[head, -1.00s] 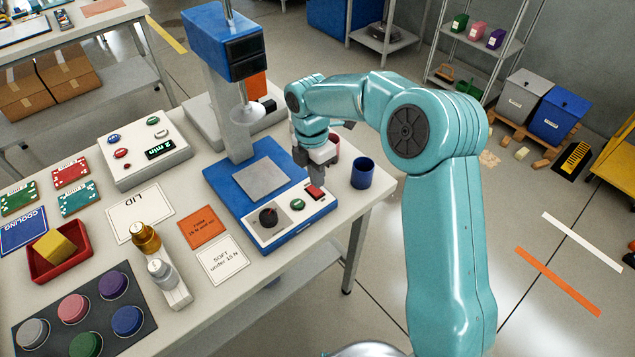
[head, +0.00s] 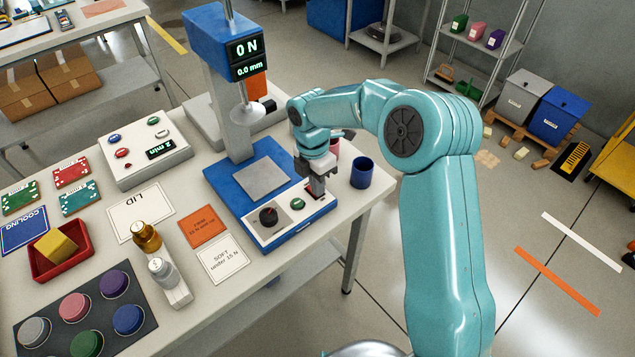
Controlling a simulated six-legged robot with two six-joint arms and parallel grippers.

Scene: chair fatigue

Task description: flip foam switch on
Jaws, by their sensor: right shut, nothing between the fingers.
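The blue press machine (head: 221,186) stands on the white table, with a bare grey plate on its base. Its display (head: 246,58) is lit and reads 0 N and 0.0 mm. The front panel carries a black dial (head: 268,216), a green button (head: 297,203) and a red rocker switch (head: 311,192), mostly hidden by my gripper. My right gripper (head: 317,191) points down, shut and empty, with its tips at the switch. I cannot tell whether they touch it. My left gripper is not in view.
A dark blue cup (head: 364,172) stands right of the machine, near the table edge. A reddish cup (head: 334,148) is partly behind my gripper. Cards (head: 223,260), bottles and a timer box (head: 146,151) occupy the table to the left.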

